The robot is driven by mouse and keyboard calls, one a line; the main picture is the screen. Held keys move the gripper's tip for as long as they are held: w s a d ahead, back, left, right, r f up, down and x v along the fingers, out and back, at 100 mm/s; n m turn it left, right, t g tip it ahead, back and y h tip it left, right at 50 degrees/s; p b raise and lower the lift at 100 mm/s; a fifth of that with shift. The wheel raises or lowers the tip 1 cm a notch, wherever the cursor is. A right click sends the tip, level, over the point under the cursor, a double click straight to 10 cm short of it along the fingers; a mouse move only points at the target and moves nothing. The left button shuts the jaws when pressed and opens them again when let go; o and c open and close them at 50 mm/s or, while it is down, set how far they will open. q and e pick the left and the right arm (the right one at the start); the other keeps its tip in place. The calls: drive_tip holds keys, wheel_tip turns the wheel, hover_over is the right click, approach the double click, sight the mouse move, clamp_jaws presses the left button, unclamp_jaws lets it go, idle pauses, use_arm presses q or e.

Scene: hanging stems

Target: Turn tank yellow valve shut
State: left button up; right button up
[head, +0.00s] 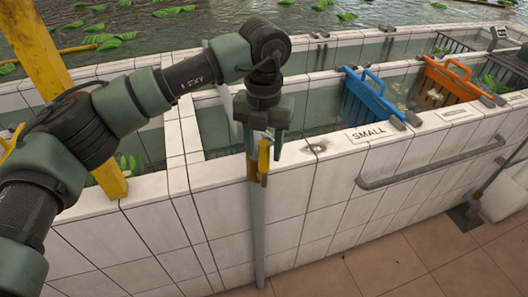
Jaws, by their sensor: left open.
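The yellow valve handle (264,160) is at the top of a grey vertical pipe (258,235) on the outer face of the white tiled tank wall. The handle looks upright, in line with the pipe. My left gripper (263,141) points down over it, with its two green fingers apart. The fingers are on either side of the handle's upper end. I cannot tell whether they touch it. The valve's body is partly hidden behind the handle and fingers. My right gripper is not in view.
The tiled tank (340,150) has a raised rim and a "SMALL" label (369,132). A blue rack (367,98) and an orange rack (449,82) hang inside it. A grey rail (430,170) runs along the wall. A yellow post (62,80) stands at left. The tiled floor (400,255) in front is mostly clear.

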sight(264, 157)
use_arm(q)
drive_tip(key=shift+w+f+p, duration=0.2)
drive_tip(key=shift+f+p, duration=0.15)
drive_tip(key=shift+f, duration=1.45)
drive_tip(key=shift+s, duration=0.1)
drive_tip(key=shift+c, duration=0.7)
clamp_jaws()
drive_tip(key=shift+r, duration=0.1)
